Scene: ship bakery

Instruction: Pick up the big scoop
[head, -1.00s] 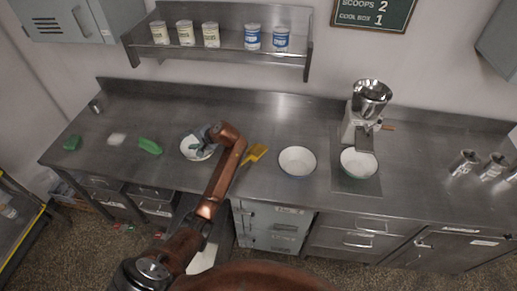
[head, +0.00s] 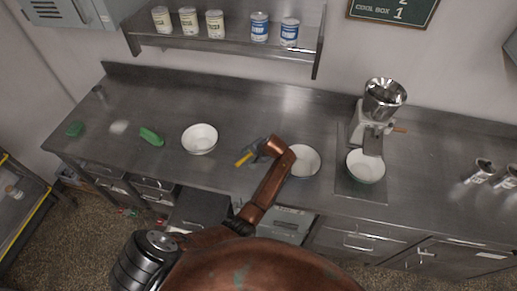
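Which item is the big scoop is not certain. A yellow tool with a handle (head: 242,159), perhaps a scoop, lies on the steel counter between two white bowls. My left gripper (head: 256,149) is over or beside its far end and hides that part. Its fingers are small and dark here, so I cannot tell if they are open or touching the tool. A long green item (head: 151,137) lies farther left on the counter. My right gripper is not in view.
A white bowl (head: 199,139) stands left of the gripper, another bowl (head: 304,161) right of it, partly behind my arm. A grinder (head: 375,112) with a bowl (head: 366,166) stands farther right. Metal cups (head: 480,172) are at the right. A shelf (head: 230,42) with cans hangs above.

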